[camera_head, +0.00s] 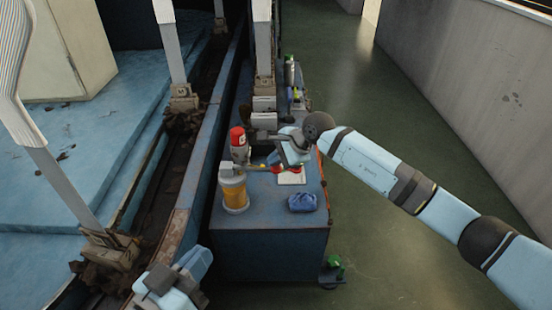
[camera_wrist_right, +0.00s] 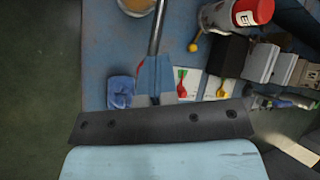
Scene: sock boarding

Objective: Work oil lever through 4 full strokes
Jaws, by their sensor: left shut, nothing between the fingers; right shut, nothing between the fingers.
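The oil unit is a clear cup of amber oil (camera_head: 235,193) at the near left of the blue cart top; its edge also shows in the wrist view (camera_wrist_right: 135,5). A thin grey rod, apparently the oil lever (camera_head: 252,168), runs right from beside the cup. In the wrist view the lever (camera_wrist_right: 157,30) runs down to my right gripper (camera_wrist_right: 155,92), whose fingers cover its end. That gripper is shut with nothing between the fingers; I cannot tell whether it touches the lever. My left gripper (camera_head: 190,268) is shut and empty, below and left of the cart.
A red-capped can (camera_head: 238,142) stands behind the cup. A blue cloth (camera_head: 302,202) and a white card (camera_head: 291,177) with coloured pieces lie right of it. Dark blocks and bottles fill the cart's back. A blue machine rail (camera_head: 200,165) borders the left; green floor lies right.

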